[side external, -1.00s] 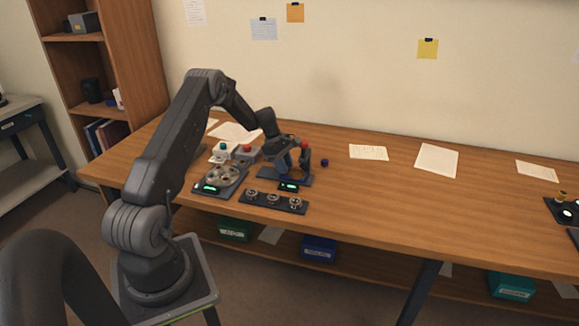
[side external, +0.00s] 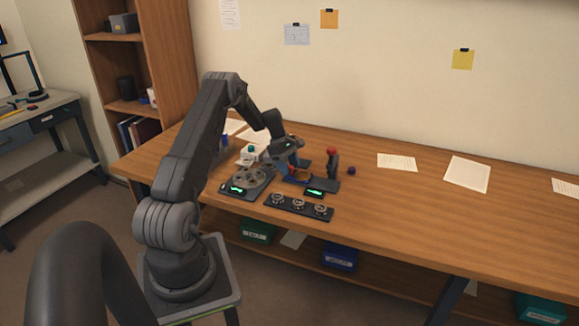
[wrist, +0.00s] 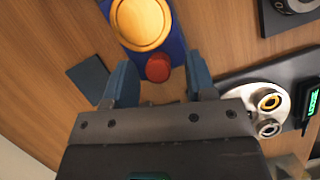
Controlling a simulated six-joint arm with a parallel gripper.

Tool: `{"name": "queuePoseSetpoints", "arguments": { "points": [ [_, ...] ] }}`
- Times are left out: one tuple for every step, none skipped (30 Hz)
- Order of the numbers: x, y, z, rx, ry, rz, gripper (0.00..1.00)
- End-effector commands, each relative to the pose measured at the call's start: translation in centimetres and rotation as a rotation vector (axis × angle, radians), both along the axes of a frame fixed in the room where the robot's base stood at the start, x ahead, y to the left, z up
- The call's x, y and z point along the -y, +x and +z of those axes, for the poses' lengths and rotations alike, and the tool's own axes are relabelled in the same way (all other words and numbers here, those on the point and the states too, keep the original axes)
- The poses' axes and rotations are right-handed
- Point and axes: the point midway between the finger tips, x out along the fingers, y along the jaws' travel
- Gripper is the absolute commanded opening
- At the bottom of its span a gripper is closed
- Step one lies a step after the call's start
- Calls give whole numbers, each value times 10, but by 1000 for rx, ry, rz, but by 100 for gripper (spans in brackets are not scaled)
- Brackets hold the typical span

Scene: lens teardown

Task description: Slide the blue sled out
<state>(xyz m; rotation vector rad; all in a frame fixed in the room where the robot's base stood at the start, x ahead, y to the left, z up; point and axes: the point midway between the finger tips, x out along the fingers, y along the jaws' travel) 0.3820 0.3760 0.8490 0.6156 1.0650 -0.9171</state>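In the wrist view the blue sled (wrist: 178,42) carries a round orange-yellow disc (wrist: 143,22) and a red knob (wrist: 158,68) at its near end. My gripper (wrist: 160,76) is open, with one blue finger on each side of the knob and a gap on both sides. In the side external view my gripper (side external: 288,168) is low over the dark plate (side external: 325,186). A bit of the orange disc (side external: 302,175) shows beside the fingers there. Most of the sled is hidden behind the gripper in that view.
A dark post with a red top (side external: 332,154) stands right of the gripper. A round grey fixture (side external: 250,180) is at left, and a dark strip with several round parts (side external: 299,206) lies in front. The table to the right is mostly clear, with papers.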

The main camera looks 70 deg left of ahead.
Motion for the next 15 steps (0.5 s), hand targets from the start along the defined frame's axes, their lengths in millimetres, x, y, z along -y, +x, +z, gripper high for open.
{"name": "queuePoseSetpoints", "arguments": {
  "points": [
    [1,0,0,0,-1,0,51],
    [1,0,0,0,-1,0,51],
    [1,0,0,0,-1,-1,51],
    [1,1,0,0,-1,-1,51],
    [1,1,0,0,-1,-1,51],
    [1,1,0,0,-1,-1,51],
    [1,1,1,0,-1,-1,51],
    [0,0,2,1,-1,-1,51],
    [-1,0,5,1,-1,-1,51],
    [-2,0,8,1,-1,-1,51],
    [-3,-1,11,2,0,-1,51],
    [-6,-2,17,2,1,0,51],
    [-8,-3,22,3,2,0,51],
    [-9,-5,27,3,2,0,51],
    [-12,-6,35,2,2,1,51]
  ]
}}
